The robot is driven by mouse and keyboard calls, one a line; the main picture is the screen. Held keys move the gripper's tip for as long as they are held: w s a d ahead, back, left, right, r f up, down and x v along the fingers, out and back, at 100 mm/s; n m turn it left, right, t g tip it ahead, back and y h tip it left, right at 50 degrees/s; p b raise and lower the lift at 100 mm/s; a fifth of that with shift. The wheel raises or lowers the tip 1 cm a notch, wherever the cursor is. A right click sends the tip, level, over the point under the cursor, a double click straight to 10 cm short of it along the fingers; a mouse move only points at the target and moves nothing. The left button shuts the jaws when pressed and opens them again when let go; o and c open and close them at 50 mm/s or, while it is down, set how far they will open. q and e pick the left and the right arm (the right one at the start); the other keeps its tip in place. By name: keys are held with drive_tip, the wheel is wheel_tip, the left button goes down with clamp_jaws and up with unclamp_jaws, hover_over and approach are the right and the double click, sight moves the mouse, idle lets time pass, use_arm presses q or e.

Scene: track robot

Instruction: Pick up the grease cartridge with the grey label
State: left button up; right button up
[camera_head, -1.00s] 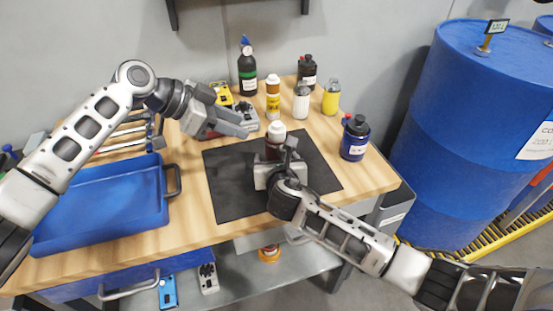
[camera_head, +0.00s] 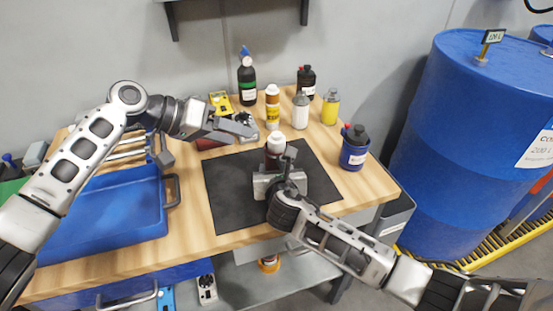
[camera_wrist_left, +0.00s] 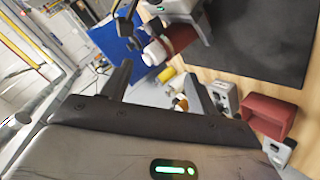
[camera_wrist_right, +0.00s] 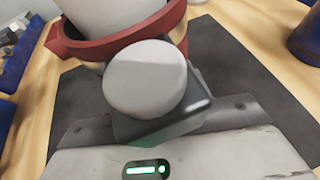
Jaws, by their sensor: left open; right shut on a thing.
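My right gripper (camera_head: 281,172) is shut on a white-capped cartridge (camera_head: 274,149) with a dark red-brown part, above the black mat. The right wrist view shows its round pale end (camera_wrist_right: 145,78) close up, with a red band behind. I cannot make out its label. My left gripper (camera_head: 238,127) is open and empty, left of the held cartridge and apart from it. A white cylinder with a grey top (camera_head: 300,111) stands at the back of the bench, beside a white cartridge with a yellow label (camera_head: 272,107); its own label is unclear.
The black mat (camera_head: 228,190) lies mid-bench. A blue tray (camera_head: 110,215) is at left. A yellow bottle (camera_head: 330,107), dark bottles (camera_head: 247,80) and a blue bottle (camera_head: 354,150) stand at back and right. A blue drum (camera_head: 445,140) is beyond the bench.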

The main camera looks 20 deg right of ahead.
sight(270, 139)
use_arm(q)
drive_tip(key=d+f+n+h, duration=0.1)
drive_tip(key=d+n, duration=0.1)
drive_tip(key=n, duration=0.6)
drive_tip(key=d+f+n+h, duration=0.1)
drive_tip(key=d+n, duration=0.2)
drive_tip(key=n, duration=0.6)
drive_tip(key=d+f+n+h, duration=0.1)
drive_tip(key=d+n, duration=0.2)
drive_tip(key=n, duration=0.6)
drive_tip(key=shift+w+d+f, duration=0.2)
drive_tip(key=shift+w+f, duration=0.05)
drive_tip(key=shift+f, duration=0.15)
clamp_jaws()
